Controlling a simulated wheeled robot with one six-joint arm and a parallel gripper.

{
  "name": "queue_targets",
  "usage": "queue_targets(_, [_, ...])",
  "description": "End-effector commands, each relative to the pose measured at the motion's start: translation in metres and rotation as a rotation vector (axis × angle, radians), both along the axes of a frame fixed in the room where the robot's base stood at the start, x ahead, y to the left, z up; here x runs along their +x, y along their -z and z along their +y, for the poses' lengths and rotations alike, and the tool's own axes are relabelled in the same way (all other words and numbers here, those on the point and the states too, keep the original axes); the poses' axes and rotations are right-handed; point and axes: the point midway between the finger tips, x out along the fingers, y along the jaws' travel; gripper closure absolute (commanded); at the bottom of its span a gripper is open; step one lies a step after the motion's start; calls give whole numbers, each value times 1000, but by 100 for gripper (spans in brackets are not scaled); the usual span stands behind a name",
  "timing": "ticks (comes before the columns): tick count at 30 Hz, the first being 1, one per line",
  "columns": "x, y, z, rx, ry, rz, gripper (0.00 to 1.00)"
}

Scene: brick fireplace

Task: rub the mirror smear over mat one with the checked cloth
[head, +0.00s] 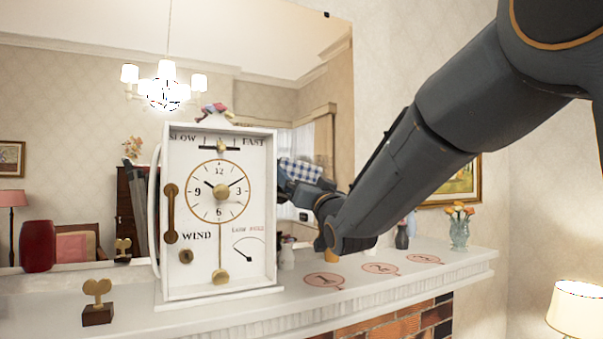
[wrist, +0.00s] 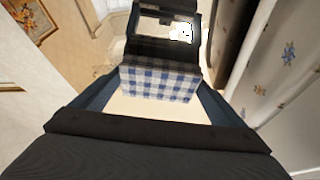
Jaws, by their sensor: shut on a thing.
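The blue-and-white checked cloth (wrist: 160,84) is held between the two fingers of my gripper (wrist: 158,96) in the wrist view. The large mirror (head: 275,55) stands behind the mantel in the head view. My arm reaches in from the upper right, its end over mat one (head: 324,281) near the glass. A checked patch shows just right of the clock; I cannot tell whether it is the cloth or its reflection. Past the cloth, the wrist view shows a dark gripper-like reflection. I cannot make out the smear, or whether the cloth touches the glass.
The white clock (head: 217,275) stands on the mantel (head: 470,262) left of my gripper. Mat two (head: 381,269) and mat three (head: 424,259) lie to the right. A flower vase (head: 459,233) stands at the right end.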

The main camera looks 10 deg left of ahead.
Motion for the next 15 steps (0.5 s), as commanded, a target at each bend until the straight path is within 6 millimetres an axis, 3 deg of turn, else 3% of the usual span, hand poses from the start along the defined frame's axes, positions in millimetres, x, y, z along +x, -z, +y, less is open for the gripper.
queue_targets(15, [8,1,6,-1,0,1,25])
